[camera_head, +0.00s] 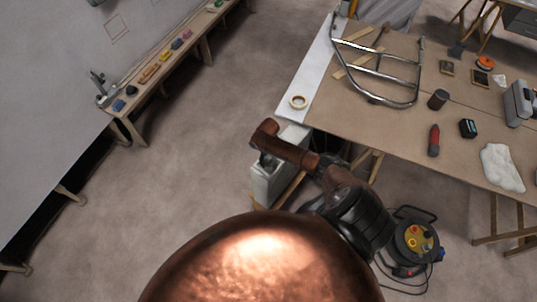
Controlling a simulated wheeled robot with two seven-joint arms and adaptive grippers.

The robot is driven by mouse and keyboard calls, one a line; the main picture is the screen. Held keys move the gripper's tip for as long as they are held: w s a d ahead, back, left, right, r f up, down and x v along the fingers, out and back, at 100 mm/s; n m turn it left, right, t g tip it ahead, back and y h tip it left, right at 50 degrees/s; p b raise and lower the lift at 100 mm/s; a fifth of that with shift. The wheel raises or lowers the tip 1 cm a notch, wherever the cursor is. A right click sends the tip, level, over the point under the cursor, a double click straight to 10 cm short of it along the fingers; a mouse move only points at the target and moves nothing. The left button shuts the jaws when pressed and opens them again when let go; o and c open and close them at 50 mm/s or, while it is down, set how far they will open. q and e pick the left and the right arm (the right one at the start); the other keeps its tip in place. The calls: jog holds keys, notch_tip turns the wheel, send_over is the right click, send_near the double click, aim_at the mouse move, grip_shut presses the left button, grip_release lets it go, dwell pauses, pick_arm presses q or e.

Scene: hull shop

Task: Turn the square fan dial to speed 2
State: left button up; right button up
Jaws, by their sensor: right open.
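The square fan dial cannot be made out in this view. A white box-shaped unit (272,187) stands beside the left end of the workbench, partly hidden behind my right arm. My right arm reaches up from the lower middle, and its end bends down over this unit. My right gripper (267,161) is small and dark here, open, at the top of the white unit. I cannot tell whether it touches the unit. My left gripper is out of view.
The workbench (390,125) holds a metal tube frame (380,70), a tape roll (298,101), a red-handled tool (434,140) and a white cloth (502,167). A cable reel (415,243) stands on the floor. Floor at left of the unit is clear.

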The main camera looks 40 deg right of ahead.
aim_at(269, 160)
notch_tip(269, 160, up, 11)
jog(key=shift+r, duration=0.15)
dwell(0.7)
